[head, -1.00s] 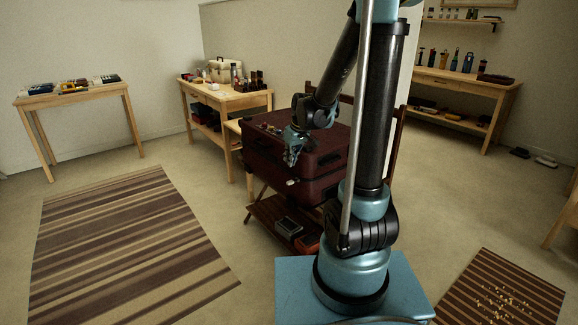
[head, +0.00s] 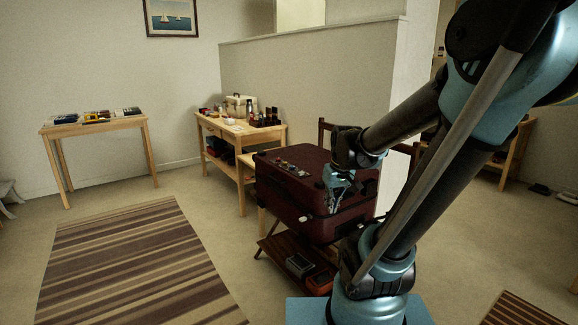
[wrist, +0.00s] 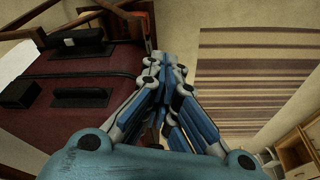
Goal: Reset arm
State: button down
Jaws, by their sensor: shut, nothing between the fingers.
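My gripper (head: 335,200) is shut and empty in the head view, pointing down beside the front right part of the dark red suitcase (head: 285,205). In the wrist view my gripper (wrist: 158,62) shows with its blue fingers drawn together. The suitcase (wrist: 95,65) fills the left of that view, with black handles and fittings. The suitcase is closed and rests on a wooden rack (head: 275,252). Whether the fingers touch it cannot be told. My arm hides part of its right side.
A striped rug (head: 135,260) lies on the floor at left. A small table (head: 95,126) with small items stands at the back left. A wooden table (head: 245,133) with a cream case (head: 238,105) stands behind the suitcase. A chair back (head: 400,148) rises behind it. Floor at front left is open.

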jog(key=s+d+f+m, duration=0.1)
jog(key=s+d, duration=0.1)
jog(key=s, duration=0.5)
jog(key=s+d+f+m+h, duration=0.1)
jog(key=s+d+f+m, duration=0.1)
jog(key=s, duration=0.4)
jog(key=shift+s+d+f+g, duration=0.3)
jog(key=shift+s+d, duration=0.1)
jog(key=shift+d, duration=0.1)
